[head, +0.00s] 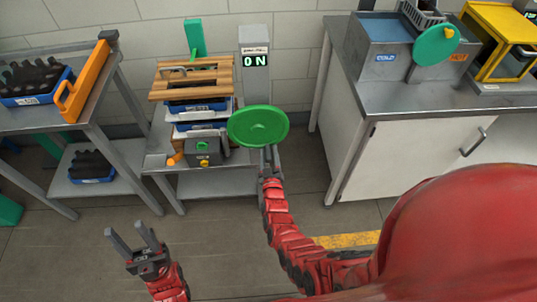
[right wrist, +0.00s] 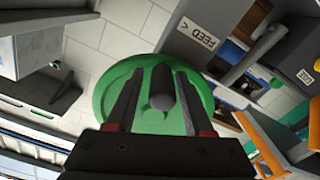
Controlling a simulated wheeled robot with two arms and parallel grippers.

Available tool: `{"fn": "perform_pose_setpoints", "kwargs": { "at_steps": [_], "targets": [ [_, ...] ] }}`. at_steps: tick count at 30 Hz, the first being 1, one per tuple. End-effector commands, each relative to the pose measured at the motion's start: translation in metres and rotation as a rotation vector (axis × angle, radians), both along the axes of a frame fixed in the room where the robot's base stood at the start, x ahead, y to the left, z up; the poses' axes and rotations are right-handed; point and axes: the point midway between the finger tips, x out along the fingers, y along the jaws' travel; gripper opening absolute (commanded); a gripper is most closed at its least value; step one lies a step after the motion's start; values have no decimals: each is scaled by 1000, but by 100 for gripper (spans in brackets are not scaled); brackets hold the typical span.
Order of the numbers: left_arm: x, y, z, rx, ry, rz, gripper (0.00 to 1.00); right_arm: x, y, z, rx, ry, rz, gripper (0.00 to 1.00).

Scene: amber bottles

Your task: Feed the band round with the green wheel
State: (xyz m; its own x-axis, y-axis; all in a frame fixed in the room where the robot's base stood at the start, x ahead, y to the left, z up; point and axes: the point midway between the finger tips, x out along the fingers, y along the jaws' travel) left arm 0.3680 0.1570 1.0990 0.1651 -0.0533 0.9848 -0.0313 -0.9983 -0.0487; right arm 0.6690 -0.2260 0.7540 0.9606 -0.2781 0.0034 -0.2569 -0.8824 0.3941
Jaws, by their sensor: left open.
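The green wheel (head: 245,122) is a large round disc at the front right of the slatted wooden unit; it also shows in the right wrist view (right wrist: 112,95). A dark cylindrical handle (right wrist: 162,88) stands out from its face. My right gripper (head: 268,155) is at the wheel's near edge, its fingers (right wrist: 160,78) apart on either side of the handle, with green visible in the gaps. The band is probably the wooden slats (head: 196,68) over the blue trays; I cannot tell surely. My left gripper (head: 130,234) is open and empty above the floor.
A grey post (head: 254,70) reads ON; a FEED label (right wrist: 197,38) shows in the right wrist view. A left bench (head: 95,95) holds a blue crate of dark bottles and an orange frame (head: 85,82). A sink counter (head: 390,90) stands right. Floor between is clear.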

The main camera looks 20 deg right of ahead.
Motion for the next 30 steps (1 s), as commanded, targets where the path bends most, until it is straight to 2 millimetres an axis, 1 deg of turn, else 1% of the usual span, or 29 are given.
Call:
{"fn": "perform_pose_setpoints", "kwargs": {
  "at_steps": [10,14,20,30],
  "targets": [
    [0,0,0,0,0,0,50,-1,1,-1,1,3,1,62],
    [0,0,-1,0,0,0,50,-6,3,-2,0,2,1,62],
    [0,0,-5,0,0,0,50,-29,10,-4,1,4,2,62],
    [0,0,-19,0,0,0,50,-90,26,-5,-1,5,0,62]
  ]
}}
